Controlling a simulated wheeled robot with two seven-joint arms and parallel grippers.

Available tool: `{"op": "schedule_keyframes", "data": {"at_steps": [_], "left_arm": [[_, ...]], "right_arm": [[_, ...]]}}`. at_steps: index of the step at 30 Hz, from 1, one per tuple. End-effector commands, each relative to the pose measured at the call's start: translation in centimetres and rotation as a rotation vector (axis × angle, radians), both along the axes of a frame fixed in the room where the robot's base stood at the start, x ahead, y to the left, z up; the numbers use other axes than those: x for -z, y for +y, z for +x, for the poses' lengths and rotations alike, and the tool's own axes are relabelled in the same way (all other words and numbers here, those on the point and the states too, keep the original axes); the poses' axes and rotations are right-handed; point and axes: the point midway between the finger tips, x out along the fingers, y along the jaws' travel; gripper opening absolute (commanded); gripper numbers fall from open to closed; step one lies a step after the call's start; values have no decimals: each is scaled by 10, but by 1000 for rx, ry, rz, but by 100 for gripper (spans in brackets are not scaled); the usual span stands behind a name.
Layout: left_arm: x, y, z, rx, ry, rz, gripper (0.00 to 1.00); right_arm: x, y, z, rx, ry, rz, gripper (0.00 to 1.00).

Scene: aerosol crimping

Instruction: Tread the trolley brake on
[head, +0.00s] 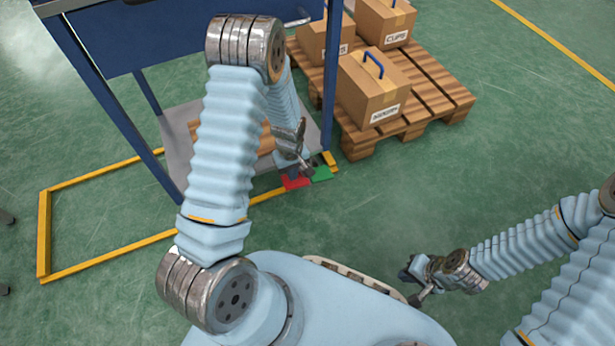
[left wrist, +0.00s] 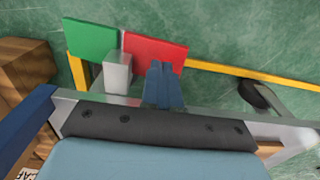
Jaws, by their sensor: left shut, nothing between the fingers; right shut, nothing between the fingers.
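The blue trolley (head: 328,75) stands at upper centre with a grey lower shelf (head: 176,150). At its near right corner, low by the floor, are a red pedal (head: 294,183) and a green pedal (head: 322,173). The left wrist view also shows the red pedal (left wrist: 158,50) and green pedal (left wrist: 90,40), with a grey block (left wrist: 118,72) by them. My left gripper (head: 307,170) is shut and empty, just above the red pedal. Its fingers (left wrist: 163,85) overlap the red pedal's edge; contact cannot be told. My right gripper (head: 414,287) is shut and empty, away at lower right.
A yellow frame (head: 110,258) runs along the floor around the trolley. A wooden pallet (head: 440,85) with several cardboard boxes (head: 372,90) stands right of the trolley. A dark caster wheel (left wrist: 256,95) shows in the left wrist view. Green floor at right is clear.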

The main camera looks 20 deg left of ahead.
Motion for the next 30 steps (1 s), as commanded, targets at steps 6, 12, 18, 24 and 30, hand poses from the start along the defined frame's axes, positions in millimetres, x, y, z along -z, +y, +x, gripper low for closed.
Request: {"op": "schedule_keyframes", "data": {"at_steps": [6, 12, 18, 24, 30], "left_arm": [[5, 0, 0, 0, 0, 0, 0], [11, 0, 0, 0, 0, 0, 0], [17, 0, 0, 0, 0, 0, 0], [23, 0, 0, 0, -1, -1, 0], [29, 0, 0, 0, -1, -1, 0]], "right_arm": [[4, 0, 0, 0, 0, 0, 0], [9, 0, 0, 0, 0, 0, 0], [14, 0, 0, 0, 0, 0, 0], [18, 0, 0, 0, 0, 0, 0], [23, 0, 0, 0, 0, 0, 0]]}}
